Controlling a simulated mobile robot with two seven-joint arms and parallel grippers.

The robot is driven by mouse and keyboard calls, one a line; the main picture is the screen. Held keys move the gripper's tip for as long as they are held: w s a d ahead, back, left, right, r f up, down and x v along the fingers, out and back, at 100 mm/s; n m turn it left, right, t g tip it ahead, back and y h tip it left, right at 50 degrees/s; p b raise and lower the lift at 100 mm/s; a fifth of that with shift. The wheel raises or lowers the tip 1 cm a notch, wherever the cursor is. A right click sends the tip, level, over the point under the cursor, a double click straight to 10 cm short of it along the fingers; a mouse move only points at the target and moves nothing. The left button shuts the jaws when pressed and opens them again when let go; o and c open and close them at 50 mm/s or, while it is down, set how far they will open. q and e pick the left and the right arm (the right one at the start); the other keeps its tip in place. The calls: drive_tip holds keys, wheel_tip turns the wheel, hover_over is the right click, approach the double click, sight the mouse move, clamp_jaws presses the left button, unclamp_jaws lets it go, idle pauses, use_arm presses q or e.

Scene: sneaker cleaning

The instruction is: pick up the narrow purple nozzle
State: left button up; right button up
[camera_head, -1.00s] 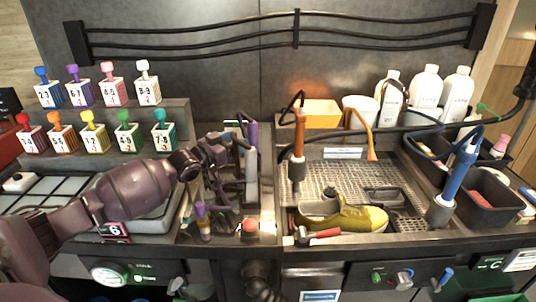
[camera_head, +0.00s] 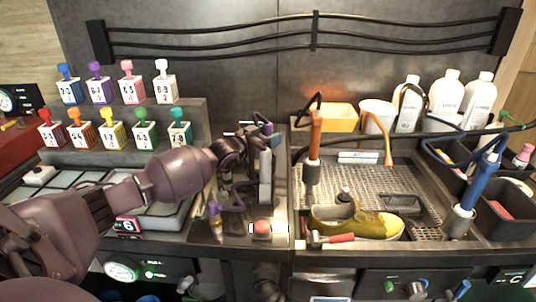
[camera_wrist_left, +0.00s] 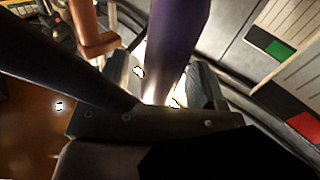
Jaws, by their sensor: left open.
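A narrow purple nozzle (camera_head: 267,128) shows its top just right of my left gripper (camera_head: 258,135), partly hidden by it, behind the grey upright tube (camera_head: 265,170) at the middle of the counter. In the left wrist view a long purple shaft (camera_wrist_left: 181,40) stands between the two finger pads of my left gripper (camera_wrist_left: 165,88), which is open around it. I cannot tell whether either pad touches it. A bright glare hides the shaft's lower end. My right gripper is in neither view.
Numbered stamp boxes (camera_head: 112,135) fill the rack at left. A yellow-green sneaker (camera_head: 365,222) lies in the grated sink tray (camera_head: 350,180) at right.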

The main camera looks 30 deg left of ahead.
use_arm(q)
drive_tip(key=shift+c, duration=0.3)
clamp_jaws()
